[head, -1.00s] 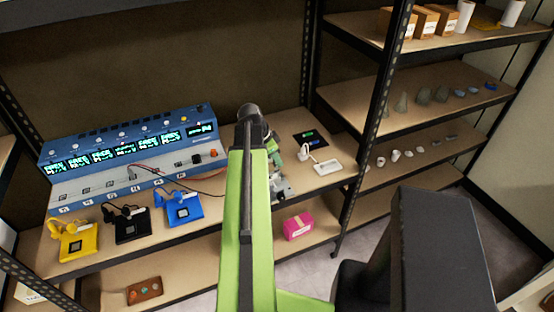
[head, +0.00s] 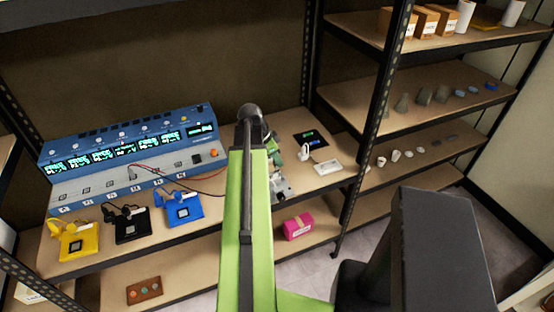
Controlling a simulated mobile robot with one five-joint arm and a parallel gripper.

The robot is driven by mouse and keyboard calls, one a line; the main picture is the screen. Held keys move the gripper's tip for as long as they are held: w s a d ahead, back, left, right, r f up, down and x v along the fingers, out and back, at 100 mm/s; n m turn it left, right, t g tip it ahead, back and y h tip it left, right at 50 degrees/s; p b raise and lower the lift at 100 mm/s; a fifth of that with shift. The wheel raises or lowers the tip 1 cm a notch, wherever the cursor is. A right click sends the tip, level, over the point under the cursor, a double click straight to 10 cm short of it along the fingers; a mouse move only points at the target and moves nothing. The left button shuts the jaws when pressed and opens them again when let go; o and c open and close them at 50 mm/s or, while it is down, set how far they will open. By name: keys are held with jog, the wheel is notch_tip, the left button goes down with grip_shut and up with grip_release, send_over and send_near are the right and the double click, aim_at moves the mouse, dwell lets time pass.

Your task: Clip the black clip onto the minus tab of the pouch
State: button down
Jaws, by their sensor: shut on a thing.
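My green arm link (head: 248,230) rises through the middle of the head view to a dark joint at the bench's back. My gripper is hidden behind it, so what its jaws hold does not show. A dark lead and a red lead (head: 165,171) run from the blue-and-grey instrument (head: 125,150) to the right and pass behind the arm. The black clip cannot be made out. A small grey metallic item (head: 282,188) shows just right of the arm, partly covered; I cannot tell whether it is the pouch or a holder. The minus tab is not discernible.
Yellow (head: 79,243), black (head: 132,226) and blue (head: 183,210) stations stand along the bench front. A black panel (head: 312,138) and a white flat device (head: 327,167) lie right of the arm. A pink box (head: 299,227) sits on the lower shelf. A black rack post (head: 378,110) stands right.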

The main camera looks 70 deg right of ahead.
jog(key=shift+f+b, duration=1.2)
dwell(0.5)
jog(key=c, duration=1.3)
grip_release()
jog(key=p+v, duration=1.6)
jog(key=v, duration=0.1)
jog(key=shift+r, duration=0.2)
jog(key=shift+w, duration=0.15)
